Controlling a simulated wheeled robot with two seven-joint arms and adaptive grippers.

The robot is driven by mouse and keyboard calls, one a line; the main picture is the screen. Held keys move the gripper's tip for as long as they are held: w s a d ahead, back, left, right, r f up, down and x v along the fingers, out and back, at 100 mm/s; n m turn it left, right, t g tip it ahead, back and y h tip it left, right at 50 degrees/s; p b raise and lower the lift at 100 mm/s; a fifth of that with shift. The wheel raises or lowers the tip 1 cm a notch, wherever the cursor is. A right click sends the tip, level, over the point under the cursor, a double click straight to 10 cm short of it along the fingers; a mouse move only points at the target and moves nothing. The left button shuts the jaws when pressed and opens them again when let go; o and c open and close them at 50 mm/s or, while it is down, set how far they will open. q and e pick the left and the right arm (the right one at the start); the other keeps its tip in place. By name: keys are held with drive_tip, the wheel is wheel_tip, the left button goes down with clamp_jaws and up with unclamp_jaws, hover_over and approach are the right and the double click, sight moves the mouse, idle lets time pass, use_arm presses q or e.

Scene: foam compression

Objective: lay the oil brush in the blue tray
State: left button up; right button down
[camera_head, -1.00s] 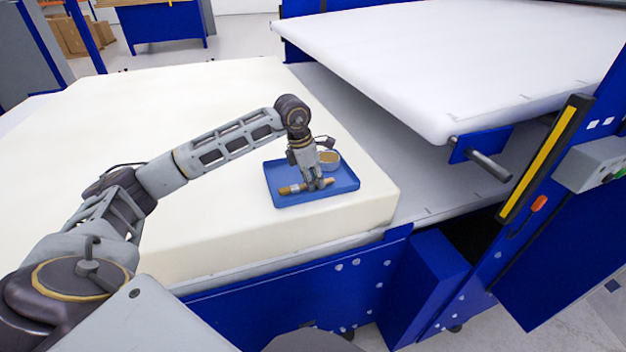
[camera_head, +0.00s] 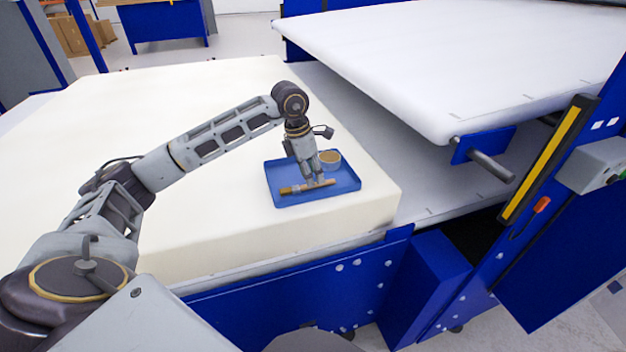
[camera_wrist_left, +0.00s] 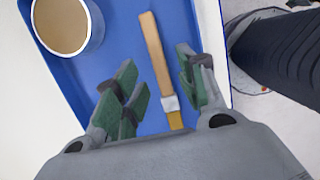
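The oil brush (camera_head: 304,187) lies in the blue tray (camera_head: 343,188), along its near side. It has a wooden handle and a light metal band, and it shows in the left wrist view (camera_wrist_left: 157,62). My left gripper (camera_head: 318,180) is just above the brush. In the left wrist view its fingers (camera_wrist_left: 160,95) stand apart on either side of the brush, with gaps to both. My right gripper is not in view.
A round tin (camera_head: 330,158) with brown content stands in the tray's far right part. The tray rests on a thick cream foam block (camera_head: 200,110) near its edge. A raised white slab (camera_head: 450,60) overhangs at right.

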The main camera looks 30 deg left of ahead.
use_arm(q)
drive_tip(key=shift+v, duration=2.15)
drive_tip(key=shift+d, duration=0.1)
